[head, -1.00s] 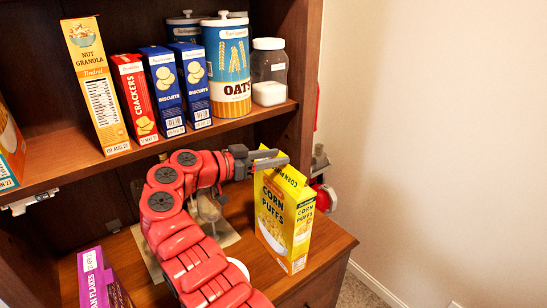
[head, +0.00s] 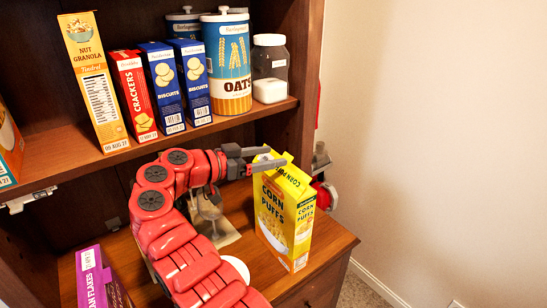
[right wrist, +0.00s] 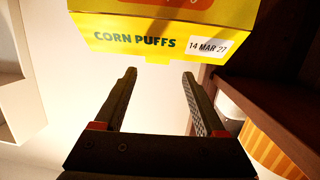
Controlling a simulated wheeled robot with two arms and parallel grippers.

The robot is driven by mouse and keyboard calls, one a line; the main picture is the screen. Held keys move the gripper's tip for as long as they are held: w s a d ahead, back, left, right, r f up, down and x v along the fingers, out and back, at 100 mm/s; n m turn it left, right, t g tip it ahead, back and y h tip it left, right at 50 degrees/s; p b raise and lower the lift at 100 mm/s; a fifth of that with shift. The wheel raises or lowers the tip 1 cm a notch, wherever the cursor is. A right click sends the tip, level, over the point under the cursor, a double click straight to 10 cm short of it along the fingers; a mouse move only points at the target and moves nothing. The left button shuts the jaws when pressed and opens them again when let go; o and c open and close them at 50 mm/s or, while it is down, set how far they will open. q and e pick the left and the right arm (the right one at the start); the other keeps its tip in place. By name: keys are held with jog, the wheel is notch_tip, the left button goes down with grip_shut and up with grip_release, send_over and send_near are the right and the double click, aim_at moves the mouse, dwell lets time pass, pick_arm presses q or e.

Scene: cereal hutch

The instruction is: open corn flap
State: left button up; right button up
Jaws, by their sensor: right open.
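The yellow Corn Puffs box (head: 272,222) stands upright near the right end of the wooden counter in the head view. Its top panel (head: 292,181), printed CORN PUFFS, shows a little yellow card beyond the gripper's fingers. I cannot tell how far this flap is raised. My right gripper (head: 270,164) reaches rightward across the top of the box. In the right wrist view its two fingers (right wrist: 158,98) are apart with nothing between them, and the box's printed edge (right wrist: 160,42), dated 14 MAR 27, with a small tab, lies just beyond the tips. My left gripper is not in view.
The shelf above holds an oats canister (head: 228,65), biscuit boxes (head: 163,88), crackers (head: 134,98) and nut granola (head: 93,85). A purple flakes box (head: 96,280) stands at the counter's left. A glass (head: 210,207) is behind my arm. Open space lies right of the counter.

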jog(key=v, duration=0.6)
jog(key=shift+b, duration=0.4)
